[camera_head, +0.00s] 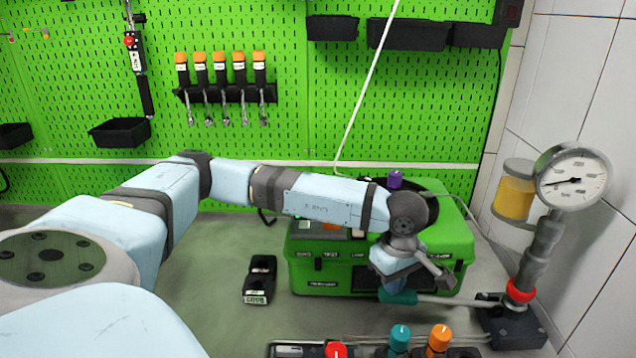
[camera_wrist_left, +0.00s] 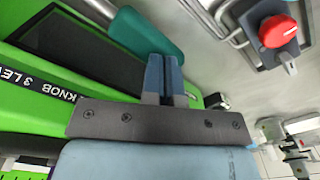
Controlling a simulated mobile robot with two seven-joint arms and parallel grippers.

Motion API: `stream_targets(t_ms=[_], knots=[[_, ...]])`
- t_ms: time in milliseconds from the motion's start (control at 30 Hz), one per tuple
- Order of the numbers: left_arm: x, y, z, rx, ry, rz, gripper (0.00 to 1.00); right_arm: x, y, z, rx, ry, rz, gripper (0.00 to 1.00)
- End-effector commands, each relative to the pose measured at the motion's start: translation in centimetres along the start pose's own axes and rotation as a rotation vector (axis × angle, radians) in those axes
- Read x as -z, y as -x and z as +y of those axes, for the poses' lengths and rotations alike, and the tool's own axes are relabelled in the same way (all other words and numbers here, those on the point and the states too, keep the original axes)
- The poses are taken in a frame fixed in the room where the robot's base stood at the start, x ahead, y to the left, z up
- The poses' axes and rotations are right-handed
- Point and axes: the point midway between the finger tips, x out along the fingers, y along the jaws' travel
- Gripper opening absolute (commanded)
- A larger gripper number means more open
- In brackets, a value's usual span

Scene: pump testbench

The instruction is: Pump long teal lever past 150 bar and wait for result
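The long lever (camera_head: 445,300) runs left from the pump stand (camera_head: 513,325) and ends in a teal handle (camera_head: 398,297). My left gripper (camera_head: 394,283) is just above that handle, its fingers hard to make out in the head view. In the left wrist view the two blue fingers (camera_wrist_left: 164,78) are together with nothing between them. Their tips overlap the edge of the teal handle (camera_wrist_left: 145,36); I cannot tell whether they touch it. The round pressure gauge (camera_head: 572,178) tops the pump column; its reading is too small to tell. My right gripper is not in view.
A green case (camera_head: 450,235) stands behind the lever. A black handheld device (camera_head: 260,280) lies on the bench. Red (camera_head: 336,350), teal (camera_head: 400,338) and orange (camera_head: 439,340) knobs stand at the front edge. An amber reservoir (camera_head: 514,197) hangs beside the gauge. The bench's left side looks clear.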

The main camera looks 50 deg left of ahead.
Motion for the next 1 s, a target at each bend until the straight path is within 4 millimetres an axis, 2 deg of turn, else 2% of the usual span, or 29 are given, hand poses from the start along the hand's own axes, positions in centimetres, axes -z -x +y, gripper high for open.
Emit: stream_targets(t_ms=[267,500,667,1000], knots=[[0.1,-1.8,-0.1,0.0,0.0,0.0,0.0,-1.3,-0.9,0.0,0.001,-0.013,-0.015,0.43],[0.1,-1.4,-0.1,-0.001,0.0,-0.001,0.0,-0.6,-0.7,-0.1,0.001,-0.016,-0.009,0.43],[0.0,-0.4,0.0,-0.001,0.0,-0.001,0.0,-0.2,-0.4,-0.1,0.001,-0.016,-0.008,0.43],[-0.3,3.0,0.4,0.0,0.0,0.0,0.0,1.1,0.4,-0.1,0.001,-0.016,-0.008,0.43]])
